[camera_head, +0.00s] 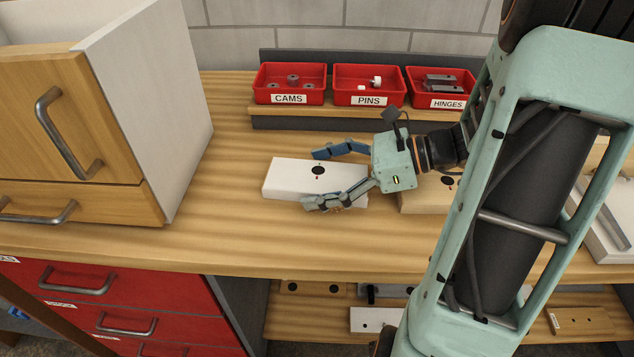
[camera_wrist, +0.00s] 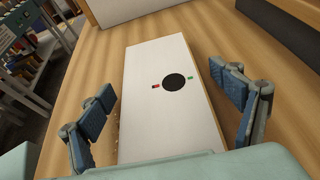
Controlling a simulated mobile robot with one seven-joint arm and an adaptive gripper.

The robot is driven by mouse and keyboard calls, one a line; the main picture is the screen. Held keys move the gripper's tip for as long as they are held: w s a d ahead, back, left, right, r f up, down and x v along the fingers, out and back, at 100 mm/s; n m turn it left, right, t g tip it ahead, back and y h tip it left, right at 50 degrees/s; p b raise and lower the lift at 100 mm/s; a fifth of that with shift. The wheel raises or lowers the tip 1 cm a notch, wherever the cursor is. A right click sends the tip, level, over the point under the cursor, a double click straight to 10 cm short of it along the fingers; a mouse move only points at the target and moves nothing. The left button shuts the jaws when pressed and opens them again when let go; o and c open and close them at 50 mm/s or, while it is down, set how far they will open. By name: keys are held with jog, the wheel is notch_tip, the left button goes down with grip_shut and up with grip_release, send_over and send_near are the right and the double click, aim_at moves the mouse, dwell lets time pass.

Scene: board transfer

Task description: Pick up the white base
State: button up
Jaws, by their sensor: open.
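The white base (camera_head: 287,180) is a flat white rectangular board with a black round spot, lying on the wooden table. In the wrist view the white base (camera_wrist: 150,70) shows a red mark and a green mark beside the black spot. My gripper (camera_head: 325,178) is open, with one finger on the far side of the board and one on the near side. In the wrist view the fingers of my gripper (camera_wrist: 170,98) stand apart on either side of the board. The near finger hides part of the board's front edge.
A wooden board (camera_head: 420,203) lies just right of the white base, partly behind my arm. Red bins for cams (camera_head: 289,100), pins (camera_head: 368,101) and hinges (camera_head: 445,104) stand at the back. A wooden drawer cabinet (camera_head: 150,120) stands at left. The table between is clear.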

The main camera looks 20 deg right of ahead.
jog(key=c, duration=1.5)
jog(key=shift+r, duration=0.1)
